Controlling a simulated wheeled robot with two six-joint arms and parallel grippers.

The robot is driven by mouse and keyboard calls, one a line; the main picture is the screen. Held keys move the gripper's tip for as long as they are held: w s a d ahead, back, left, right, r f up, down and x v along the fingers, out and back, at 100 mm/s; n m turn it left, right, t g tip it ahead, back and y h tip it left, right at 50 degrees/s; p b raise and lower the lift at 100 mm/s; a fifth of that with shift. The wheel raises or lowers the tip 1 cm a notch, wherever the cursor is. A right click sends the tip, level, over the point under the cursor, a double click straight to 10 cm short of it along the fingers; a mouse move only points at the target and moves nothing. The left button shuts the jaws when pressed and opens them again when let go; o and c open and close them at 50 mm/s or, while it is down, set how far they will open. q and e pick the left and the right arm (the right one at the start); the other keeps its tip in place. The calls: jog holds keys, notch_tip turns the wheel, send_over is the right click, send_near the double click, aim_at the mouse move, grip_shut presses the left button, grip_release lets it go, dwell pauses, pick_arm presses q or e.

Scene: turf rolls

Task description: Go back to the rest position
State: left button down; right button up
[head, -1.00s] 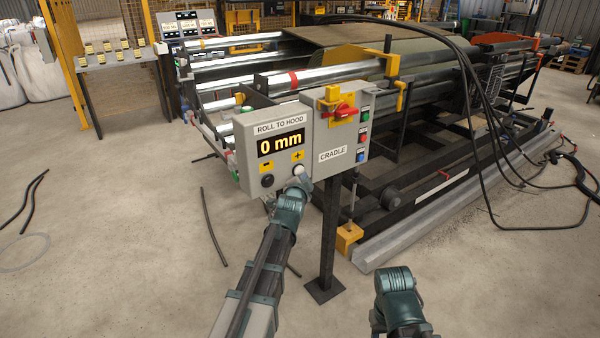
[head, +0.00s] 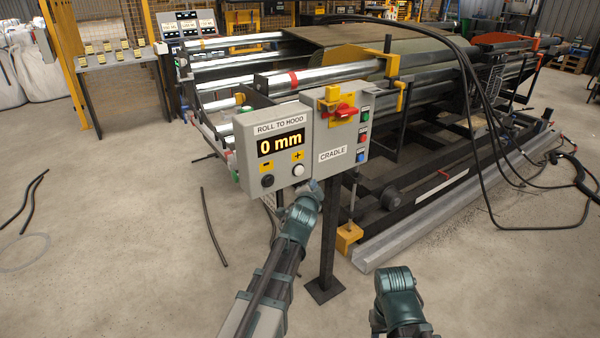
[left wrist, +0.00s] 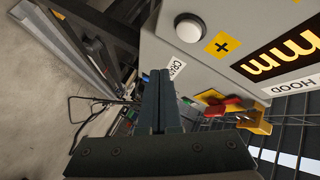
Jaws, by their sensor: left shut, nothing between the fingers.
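The grey control box (head: 242,138) stands on a dark post in the middle of the head view. Its display reads "0 mm" under the label "ROLL TO HOOD". My left gripper (head: 313,187) is just below the box's lower edge, near the white button (head: 298,171) and apart from it. In the left wrist view my left gripper's fingers (left wrist: 160,95) are together and empty, with the white button (left wrist: 189,27) and plus sign above them. My right arm's teal joint (head: 395,285) shows at the bottom right; the right gripper is not visible.
The roller machine (head: 330,70) fills the space behind the box. The box's post (head: 327,240) stands close to my left arm. Black hoses (head: 480,150) hang at the right. A hose piece (head: 212,228) lies on the floor at the left, where the concrete is mostly clear.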

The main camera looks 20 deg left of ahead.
dwell(0.4)
pick_arm(q)
jog(key=s+d+n+g+p, duration=0.2)
jog(key=s+d+g+p, duration=0.3)
jog(key=s, duration=0.6)
jog(key=s+d+r+n+g+p, duration=0.1)
jog(key=s+d+n+g+p, duration=0.1)
jog(key=s+d+g+p, duration=0.3)
jog(key=s+d+r+n+g+h+p, duration=0.1)
jog(key=s+d+g+p, duration=0.4)
jog(key=s, duration=1.3)
jog(key=d+n+p, duration=0.1)
jog(key=p, duration=0.3)
jog(key=shift+r, duration=0.25)
